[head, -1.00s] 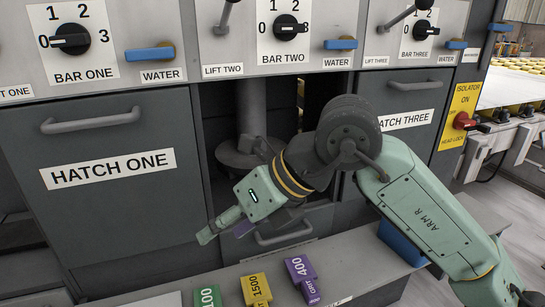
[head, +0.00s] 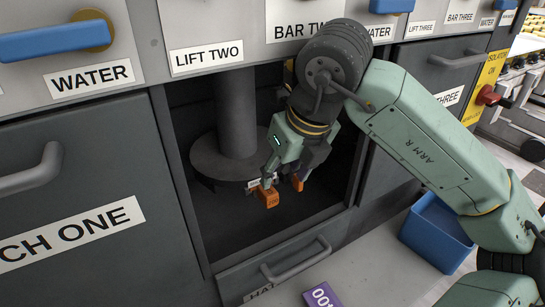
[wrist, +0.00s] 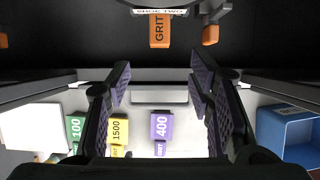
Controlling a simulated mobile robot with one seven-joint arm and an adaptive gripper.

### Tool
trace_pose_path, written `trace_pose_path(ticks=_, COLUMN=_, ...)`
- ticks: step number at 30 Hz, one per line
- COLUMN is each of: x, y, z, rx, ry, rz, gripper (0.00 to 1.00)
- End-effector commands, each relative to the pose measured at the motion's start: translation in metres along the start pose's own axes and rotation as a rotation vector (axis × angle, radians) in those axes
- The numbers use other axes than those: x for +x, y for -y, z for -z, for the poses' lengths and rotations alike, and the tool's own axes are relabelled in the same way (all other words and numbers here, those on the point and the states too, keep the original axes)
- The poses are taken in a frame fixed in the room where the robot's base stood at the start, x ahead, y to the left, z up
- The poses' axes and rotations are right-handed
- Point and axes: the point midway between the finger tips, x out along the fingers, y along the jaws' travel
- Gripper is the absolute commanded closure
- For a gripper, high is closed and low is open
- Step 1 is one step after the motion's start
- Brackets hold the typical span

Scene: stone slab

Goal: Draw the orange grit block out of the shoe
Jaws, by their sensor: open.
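An orange grit block (head: 269,196) sticks out of the shoe under the round grey head (head: 222,160) inside the open middle bay. In the wrist view the block (wrist: 159,31) reads GRIT and sits below the white SHOE TWO label (wrist: 160,11). My gripper (head: 286,172) is inside the bay opening, close to the block in the head view. In the wrist view its fingers (wrist: 160,82) are wide apart with nothing between them, and the block lies beyond their tips. A second orange block (wrist: 210,35) shows to the right, partly hidden in the head view (head: 297,183).
Bay side walls (head: 180,180) and the lowered hatch with its handle (head: 296,262) frame the opening. On the pale ledge stand a purple 400 block (wrist: 161,127), a yellow 1500 block (wrist: 119,130), a green block (wrist: 76,128) and a blue bin (head: 437,232).

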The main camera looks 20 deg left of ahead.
Motion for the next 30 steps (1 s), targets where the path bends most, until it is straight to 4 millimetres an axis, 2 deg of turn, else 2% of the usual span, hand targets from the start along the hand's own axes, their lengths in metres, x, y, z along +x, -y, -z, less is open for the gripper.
trace_pose_path(ticks=5, x=0.009, y=0.0, z=0.0, rx=0.0, ry=-0.001, rz=-0.002, gripper=0.52)
trace_pose_path(ticks=15, x=0.067, y=-0.001, z=0.0, rx=-0.001, ry=-0.001, rz=-0.005, gripper=0.52)
trace_pose_path(ticks=21, x=0.095, y=-0.001, z=0.0, rx=-0.001, ry=0.0, rz=-0.004, gripper=0.52)
trace_pose_path(ticks=30, x=0.108, y=-0.001, z=0.0, rx=-0.002, ry=0.001, rz=-0.001, gripper=0.52)
